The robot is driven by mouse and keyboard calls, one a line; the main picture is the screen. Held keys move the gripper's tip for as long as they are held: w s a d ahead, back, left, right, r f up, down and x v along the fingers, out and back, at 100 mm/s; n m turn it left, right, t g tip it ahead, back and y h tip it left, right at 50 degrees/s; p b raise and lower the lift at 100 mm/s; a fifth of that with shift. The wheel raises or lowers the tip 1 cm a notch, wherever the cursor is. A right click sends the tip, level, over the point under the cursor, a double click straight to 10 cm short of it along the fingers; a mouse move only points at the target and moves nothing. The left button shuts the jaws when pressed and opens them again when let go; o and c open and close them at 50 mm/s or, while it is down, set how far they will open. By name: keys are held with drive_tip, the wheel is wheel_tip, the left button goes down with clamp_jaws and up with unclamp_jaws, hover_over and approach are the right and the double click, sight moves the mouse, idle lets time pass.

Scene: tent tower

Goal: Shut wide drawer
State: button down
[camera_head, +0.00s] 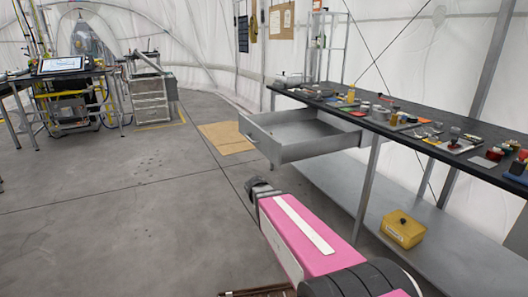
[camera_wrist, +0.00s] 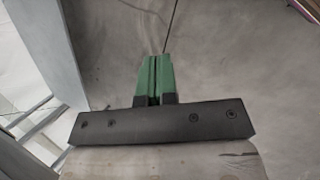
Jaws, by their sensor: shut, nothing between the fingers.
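The wide drawer (camera_head: 300,151) is a grey metal tray pulled well out from under the dark workbench top. Its inside looks empty, and its front panel (camera_head: 262,142) faces the open floor on the left. My gripper (camera_wrist: 154,60) shows in the wrist view with its two green fingers together and nothing between them. Beneath the fingers there is bare grey floor. In the head view my pink arm reaches towards the drawer from below. Its dark end is in front of the drawer and lower in the picture; the fingers cannot be made out there.
The workbench (camera_head: 450,126) carries many small tools and parts. A yellow box (camera_head: 403,229) sits on its lower shelf (camera_head: 355,193). A grey upright panel (camera_wrist: 47,55) stands close at left in the wrist view. The floor (camera_head: 120,220) left of the drawer is clear.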

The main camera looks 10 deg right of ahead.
drive_tip(key=w+a+r+n+t+h, duration=0.1)
drive_tip(key=w+r+n+h, duration=0.35)
drive_tip(key=w, duration=0.35)
drive_tip(key=n+t+h, duration=0.4)
drive_tip(key=n+h, duration=0.4)
drive_tip(key=n, duration=0.1)
approach(270, 151)
drive_tip(key=x, duration=0.7)
drive_tip(key=shift+w+d, duration=0.2)
drive_tip(key=shift+d, duration=0.1)
drive_tip(key=x, duration=1.7)
drive_tip(key=f+x, duration=0.1)
drive_tip(key=x, duration=3.3)
drive_tip(key=shift+s+d+f, duration=0.1)
drive_tip(key=shift+s+f, duration=0.2)
drive_tip(key=shift+w+d, duration=0.1)
drive_tip(key=shift+d, duration=0.15)
drive_tip(key=shift+w+d+r, duration=0.1)
drive_tip(key=shift+d, duration=0.05)
